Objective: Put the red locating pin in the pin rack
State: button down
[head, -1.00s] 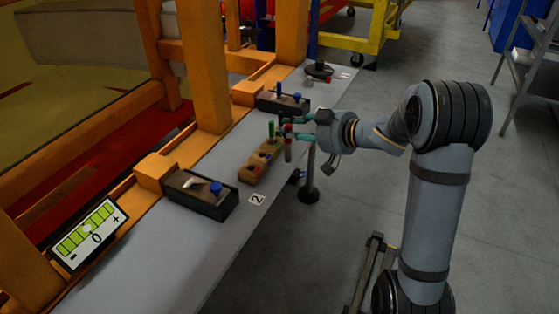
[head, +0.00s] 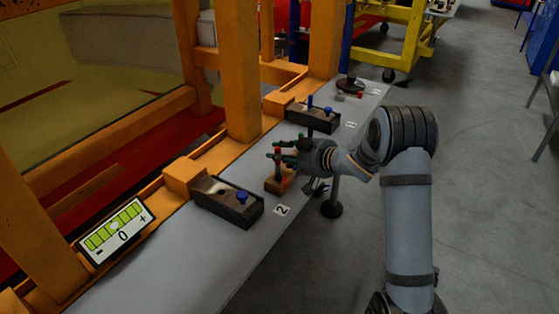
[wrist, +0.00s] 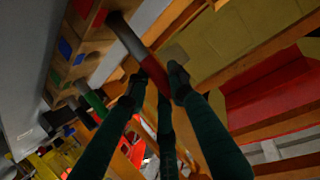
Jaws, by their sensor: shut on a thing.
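The red locating pin (wrist: 152,67) has a red upper part and a grey shank. It runs between the dark green fingers of my gripper (wrist: 156,84), which are shut on its red part. In the head view the pin (head: 278,166) stands roughly upright at the wooden pin rack (head: 274,187), with my gripper (head: 280,155) beside its upper part. In the wrist view the shank's far end meets the edge of the rack (wrist: 80,67) near a dark spot. I cannot tell whether it is in a hole. A green pin (wrist: 93,100) stands in the rack.
A dark box with a blue knob (head: 228,201) stands left of the rack. Another dark box (head: 312,119) stands behind it. Orange frame posts (head: 240,70) rise along the grey bench (head: 185,260). A level display (head: 115,232) is at lower left.

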aim_at(279, 180)
jog(key=shift+f, duration=1.4)
jog(key=shift+f, duration=0.2)
jog(key=c, duration=1.5)
grip_release()
jog(key=shift+c, duration=0.2)
jog(key=shift+r, duration=0.15)
jog(key=shift+s+d+r, duration=0.1)
jog(key=shift+d, duration=0.1)
jog(key=b+v, duration=0.1)
jog(key=v, duration=1)
jog(key=shift+s+d+r, duration=0.15)
jog(key=shift+s+d, duration=0.05)
jog(key=shift+s, duration=0.05)
